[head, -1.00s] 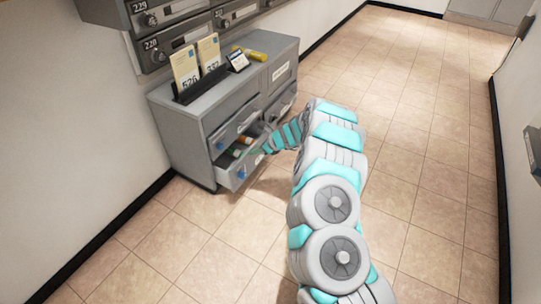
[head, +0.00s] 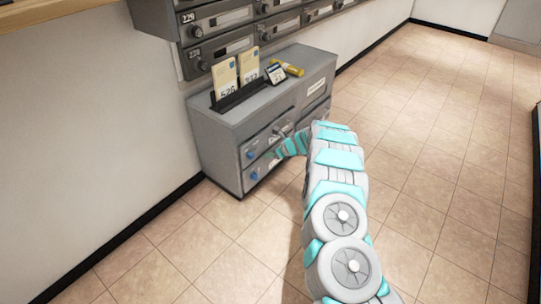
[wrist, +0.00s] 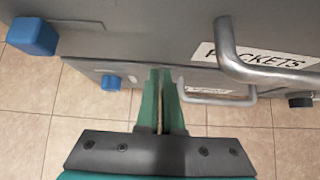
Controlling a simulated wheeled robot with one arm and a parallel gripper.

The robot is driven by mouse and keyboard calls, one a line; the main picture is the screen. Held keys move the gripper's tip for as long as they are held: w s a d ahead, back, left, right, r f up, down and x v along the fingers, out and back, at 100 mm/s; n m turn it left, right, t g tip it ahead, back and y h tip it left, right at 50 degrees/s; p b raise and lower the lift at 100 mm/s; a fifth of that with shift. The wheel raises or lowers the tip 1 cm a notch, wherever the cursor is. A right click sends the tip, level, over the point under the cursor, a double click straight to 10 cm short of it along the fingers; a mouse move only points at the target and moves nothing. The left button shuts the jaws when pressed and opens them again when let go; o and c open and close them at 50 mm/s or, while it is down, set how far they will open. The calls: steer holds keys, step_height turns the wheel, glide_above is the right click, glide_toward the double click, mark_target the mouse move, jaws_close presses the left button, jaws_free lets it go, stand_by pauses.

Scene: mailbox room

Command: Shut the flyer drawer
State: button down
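The grey cabinet (head: 222,150) stands against the left wall, with drawers in its front. Its lower left drawer (head: 262,170), which stood open earlier, now looks flush or nearly flush with the front. In the wrist view this lower drawer (wrist: 128,76) has a metal handle (wrist: 218,99) and a label too small to read. The drawer above it has a label reading PACKETS (wrist: 250,58) and a bigger-looking handle (wrist: 240,62). My gripper (wrist: 160,73) has its green fingers together, nothing held, at the lower drawer's front beside the handle. I cannot tell whether they touch.
On the cabinet top are a dark holder (head: 240,97) with numbered cards, a small device (head: 276,73) and a yellow item (head: 292,68). Mailboxes (head: 222,45) hang above. Blue knobs (wrist: 31,36) stick out of the drawer fronts. The tiled floor to the right is clear.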

steer(key=shift+a+r, duration=0.15)
steer(key=shift+a, duration=0.15)
steer(key=s+d+r, duration=0.7)
steer(key=d, duration=0.3)
steer(key=s+a+r+n+g+y+p, duration=0.1)
steer(key=s+a+r+n, duration=0.25)
steer(key=r, duration=0.25)
steer(key=s+a+r+n+g, duration=0.1)
steer(key=s+a+r+n, duration=0.2)
steer(key=s+r, duration=0.3)
steer(key=s+a+r+n+g+p, duration=0.1)
steer(key=s+r+n+g, duration=0.1)
steer(key=s+r+n, duration=0.95)
steer(key=s+d+r+n+g+h+p, duration=0.1)
steer(key=s+d, duration=0.4)
steer(key=s, duration=0.7)
steer(key=s+d+r+n+g+h+p, duration=0.1)
steer(key=s+d, duration=0.5)
steer(key=s, duration=0.6)
steer(key=s+d+r+n+g+h, duration=0.1)
steer(key=s+d+n+h, duration=0.4)
steer(key=s, duration=0.7)
steer(key=shift+s+d+r+h+p, duration=0.2)
steer(key=shift+d+r+h+p, duration=0.2)
steer(key=shift+d+r+h, duration=0.25)
steer(key=shift+a, duration=0.1)
